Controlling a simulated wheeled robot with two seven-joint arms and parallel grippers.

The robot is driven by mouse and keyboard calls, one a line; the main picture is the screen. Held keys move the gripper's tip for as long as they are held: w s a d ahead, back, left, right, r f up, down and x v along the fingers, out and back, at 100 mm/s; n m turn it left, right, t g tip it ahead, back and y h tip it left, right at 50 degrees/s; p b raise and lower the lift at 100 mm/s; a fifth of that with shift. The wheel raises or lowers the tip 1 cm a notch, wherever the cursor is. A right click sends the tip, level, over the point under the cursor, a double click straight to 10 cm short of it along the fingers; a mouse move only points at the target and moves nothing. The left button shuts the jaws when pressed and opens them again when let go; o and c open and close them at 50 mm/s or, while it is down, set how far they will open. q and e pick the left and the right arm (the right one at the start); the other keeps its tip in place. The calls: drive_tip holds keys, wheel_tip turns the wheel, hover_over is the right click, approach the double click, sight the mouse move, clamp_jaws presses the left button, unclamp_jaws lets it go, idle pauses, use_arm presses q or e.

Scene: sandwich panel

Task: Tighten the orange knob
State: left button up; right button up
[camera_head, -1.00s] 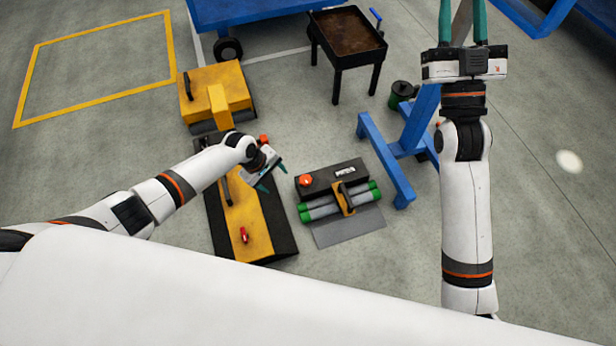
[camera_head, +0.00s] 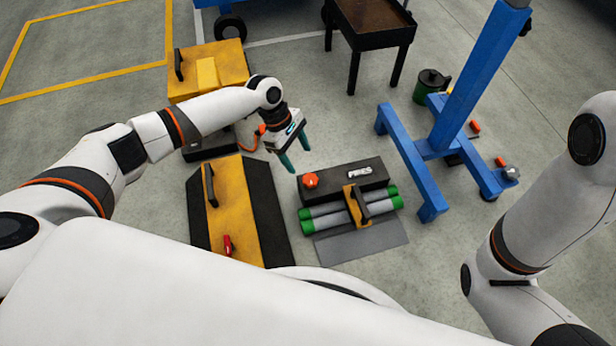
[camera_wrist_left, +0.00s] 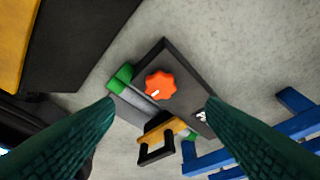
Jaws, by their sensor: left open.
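The orange knob (camera_head: 310,180) sits on the left end of the black top of a device (camera_head: 345,178) on the floor. In the left wrist view the knob (camera_wrist_left: 161,86) is star-shaped with a small pale mark, and it lies between and beyond my fingers. My left gripper (camera_head: 291,166) is open and empty, above and to the left of the knob, apart from it, fingers pointing down. Its green fingers also show in the left wrist view (camera_wrist_left: 160,120). My right arm is at the right edge; its gripper is out of the picture.
The device has green-ended grey tubes (camera_head: 350,209) and a yellow bracket with a black handle. A yellow-and-black case (camera_head: 238,222) stands to its left. A blue stand (camera_head: 425,150) is to the right. A dark table (camera_head: 372,28) stands behind. Floor between is clear.

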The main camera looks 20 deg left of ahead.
sight(310, 179)
use_arm(q)
drive_tip(key=b+x, duration=0.4)
drive_tip(key=x, duration=0.4)
drive_tip(key=shift+d+f+b, duration=0.1)
drive_tip(key=shift+f+b, duration=0.15)
drive_tip(key=shift+b, duration=0.15)
